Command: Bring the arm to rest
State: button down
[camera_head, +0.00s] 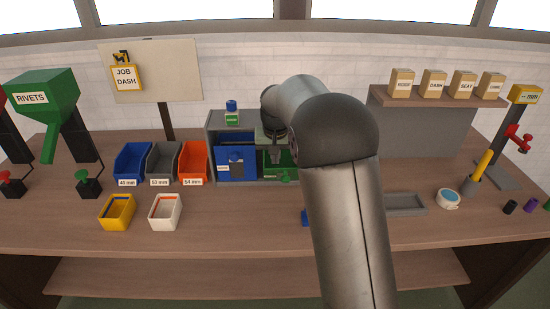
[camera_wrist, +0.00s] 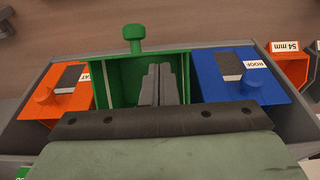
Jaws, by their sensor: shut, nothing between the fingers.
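My gripper (camera_head: 275,156) is at the grey rack (camera_head: 214,122) in the middle of the bench, partly behind my own arm. In the wrist view its dark fingers (camera_wrist: 159,82) are together and empty, in front of or over a green box (camera_wrist: 110,82) with a green knob. I cannot tell how deep the fingertips reach. An orange part (camera_wrist: 66,92) sits left of the green box and a blue part (camera_wrist: 235,70) with a ROOF label sits right of it. My arm hides the rack's right part in the head view.
Blue (camera_head: 132,160), grey (camera_head: 162,160) and orange (camera_head: 194,160) bins stand left of the rack. Yellow (camera_head: 117,213) and white (camera_head: 164,212) trays lie in front. A green rivet hopper (camera_head: 42,98) stands far left. A grey tray (camera_head: 405,203) and a tape (camera_head: 448,198) lie right.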

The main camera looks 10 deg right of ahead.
jog(key=s+p+v, duration=0.1)
jog(key=p+v, duration=0.2)
jog(key=v, duration=0.5)
jog(key=s+d+r, duration=0.1)
jog(key=s+d, duration=0.2)
jog(key=s, duration=1.4)
jog(key=s+f, duration=0.2)
jog(key=s, duration=0.7)
jog(key=s+f+n+g, duration=0.1)
jog(key=s+f, duration=0.2)
jog(key=s, duration=0.7)
jog(key=shift+s+d+g, duration=0.2)
jog(key=shift+d+g, duration=0.1)
jog(key=shift+d, duration=0.05)
